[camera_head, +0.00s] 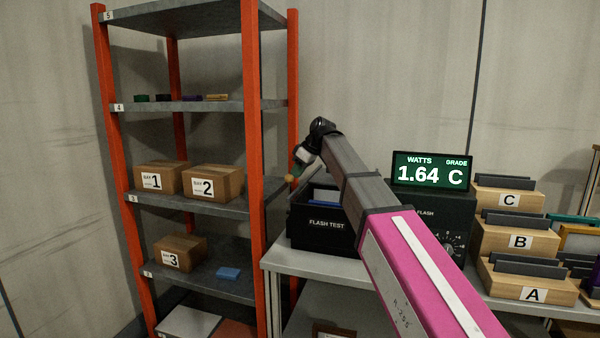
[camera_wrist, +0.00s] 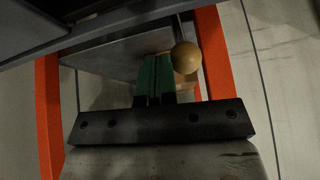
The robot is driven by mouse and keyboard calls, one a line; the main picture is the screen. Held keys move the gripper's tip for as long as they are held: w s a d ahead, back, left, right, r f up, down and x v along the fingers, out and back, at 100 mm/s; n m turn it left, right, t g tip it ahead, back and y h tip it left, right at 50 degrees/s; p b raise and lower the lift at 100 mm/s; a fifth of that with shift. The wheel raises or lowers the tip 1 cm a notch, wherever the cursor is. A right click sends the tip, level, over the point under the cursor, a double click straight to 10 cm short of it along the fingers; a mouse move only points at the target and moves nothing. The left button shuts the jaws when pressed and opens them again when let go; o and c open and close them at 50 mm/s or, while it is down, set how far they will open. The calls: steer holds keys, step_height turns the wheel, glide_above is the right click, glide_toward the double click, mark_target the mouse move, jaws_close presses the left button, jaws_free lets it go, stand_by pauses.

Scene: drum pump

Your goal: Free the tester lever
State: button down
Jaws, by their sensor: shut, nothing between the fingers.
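The black flash tester (camera_head: 320,239) stands at the left end of the grey bench. Its lever ends in a tan ball knob (camera_head: 291,178), seen at the tester's upper left. In the wrist view the knob (camera_wrist: 186,57) sits on a thin dark rod, just right of my green fingers. My gripper (camera_wrist: 153,78) is shut, with nothing held between the fingers. The knob is beside the fingers, not between them; I cannot tell whether they touch. In the head view my arm hides part of the tester, and the gripper there is small and dark.
A display (camera_head: 433,170) reads 1.64 watts, grade C. Wooden bins C (camera_head: 510,200), B (camera_head: 515,240) and A (camera_head: 530,285) stand at the right. An orange-post shelf (camera_head: 262,210) with boxes rises left of the bench. A blue block (camera_head: 228,274) lies on a lower shelf.

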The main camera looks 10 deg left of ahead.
mark_target(291, 179)
steer(key=s+t, duration=0.1)
steer(key=s, duration=0.1)
steer(key=s+n+t, duration=0.1)
steer(key=s+t, duration=0.1)
steer(key=s, duration=0.1)
steer(key=s+f+t, duration=0.1)
steer(key=s, duration=0.1)
steer(key=shift+s+a+t, duration=0.15)
steer(key=shift+a+t, duration=0.05)
steer(key=shift+t, duration=0.1)
steer(key=shift+s+f+n+t, duration=0.25)
steer(key=shift+s+n+t, duration=0.05)
steer(key=shift+s+t, duration=0.2)
steer(key=shift+s+a+f, duration=0.2)
steer(key=shift+s+f, duration=0.15)
steer(key=shift+s, duration=0.25)
